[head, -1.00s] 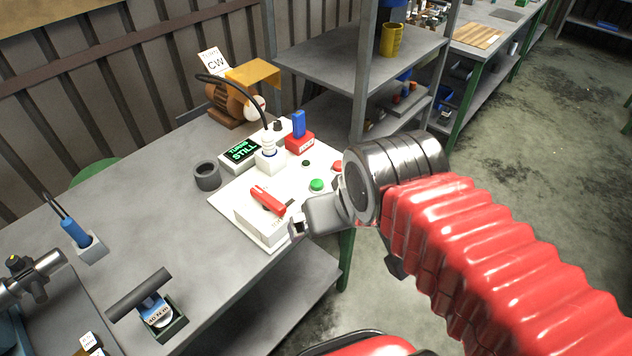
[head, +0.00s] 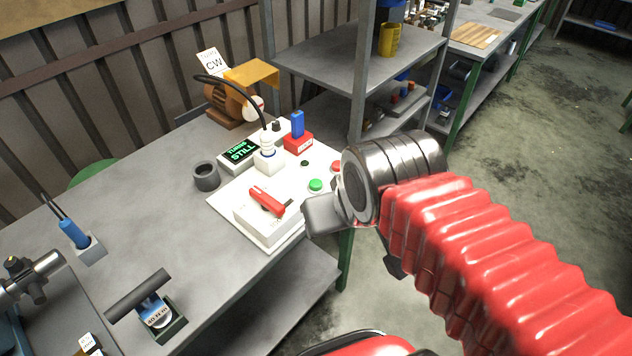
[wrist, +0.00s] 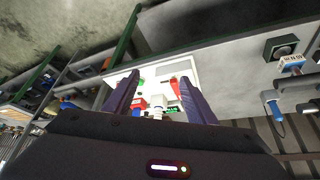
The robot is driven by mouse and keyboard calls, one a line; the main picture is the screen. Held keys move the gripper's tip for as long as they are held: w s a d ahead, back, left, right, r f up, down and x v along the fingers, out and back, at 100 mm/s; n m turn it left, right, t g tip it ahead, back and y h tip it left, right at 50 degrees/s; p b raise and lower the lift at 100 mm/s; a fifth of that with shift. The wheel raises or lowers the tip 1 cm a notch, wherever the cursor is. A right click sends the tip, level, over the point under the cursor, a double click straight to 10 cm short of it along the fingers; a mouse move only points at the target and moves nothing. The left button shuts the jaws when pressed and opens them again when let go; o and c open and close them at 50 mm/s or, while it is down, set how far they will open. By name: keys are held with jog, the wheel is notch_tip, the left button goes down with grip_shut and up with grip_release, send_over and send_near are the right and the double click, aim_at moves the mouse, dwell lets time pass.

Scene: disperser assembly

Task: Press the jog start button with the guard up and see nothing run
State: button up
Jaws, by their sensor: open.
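A white control panel (head: 226,198) lies on the bench. It carries a green button (head: 316,185), a red button (head: 337,166) partly behind my wrist, and a red lever (head: 267,200) on a white box. No label on the buttons is readable. A display (head: 240,152) reads "TURNS STILL". A yellow guard plate (head: 255,73) stands raised above the brown motor (head: 230,103), beside a "CW" card. My gripper is open and empty in the wrist view (wrist: 158,97), its fingers framing the panel.
A dark ring (head: 206,177) stands left of the panel. A blue handle (head: 297,124) stands in a red block, near a white plug with a black cable. A blue-handled tool (head: 75,232) and a dark-handled stamp (head: 155,305) stand at left. Grey shelves (head: 360,55) rise behind.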

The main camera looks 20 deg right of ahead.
grip_shut()
dwell(0.4)
dwell(0.4)
